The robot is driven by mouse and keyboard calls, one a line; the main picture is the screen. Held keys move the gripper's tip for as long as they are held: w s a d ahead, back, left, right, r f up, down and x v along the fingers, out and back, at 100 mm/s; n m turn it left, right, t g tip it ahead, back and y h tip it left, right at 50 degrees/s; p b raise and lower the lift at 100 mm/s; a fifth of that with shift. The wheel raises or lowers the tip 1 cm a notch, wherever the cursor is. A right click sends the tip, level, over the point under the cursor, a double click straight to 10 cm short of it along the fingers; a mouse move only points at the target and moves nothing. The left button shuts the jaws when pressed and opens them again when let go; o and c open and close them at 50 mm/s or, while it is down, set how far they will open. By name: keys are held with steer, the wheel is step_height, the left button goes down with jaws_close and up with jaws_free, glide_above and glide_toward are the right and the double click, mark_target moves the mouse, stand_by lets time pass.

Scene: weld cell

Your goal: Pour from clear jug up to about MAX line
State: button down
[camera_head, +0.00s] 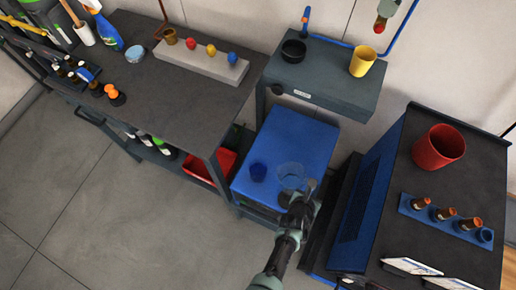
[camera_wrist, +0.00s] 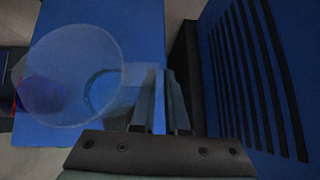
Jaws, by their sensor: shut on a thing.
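The clear jug (camera_head: 291,175) is over the front of the blue-topped stand, and it looks close to upright. In the wrist view the jug (camera_wrist: 70,72) shows its round mouth at the left, with its handle side towards my fingers. My gripper (camera_head: 302,192) is shut on the jug at its right side; its fingers (camera_wrist: 160,105) also show in the wrist view. A dark blue cup (camera_head: 258,171) stands on the blue top, just left of the jug. I cannot make out a MAX line or the liquid level in either view.
The blue top (camera_head: 300,135) is clear behind the jug. A dark cabinet (camera_head: 385,190) with a red bucket (camera_head: 438,148) and a bottle rack (camera_head: 445,217) stands close on the right. A grey bench (camera_head: 325,85) with a yellow cup (camera_head: 362,61) is behind. A long workbench (camera_head: 150,85) is left.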

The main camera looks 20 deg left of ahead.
steer(key=shift+d+r, duration=0.1)
steer(key=shift+r, duration=0.05)
steer(key=shift+w+a+f+y+p, duration=0.25)
steer(key=shift+f+y+p, duration=0.05)
steer(key=shift+f+p, duration=0.2)
steer(key=shift+s+d+f+m, duration=0.1)
steer(key=shift+d+f+m, duration=0.05)
steer(key=shift+d+m, duration=0.15)
steer(key=shift+a, duration=0.1)
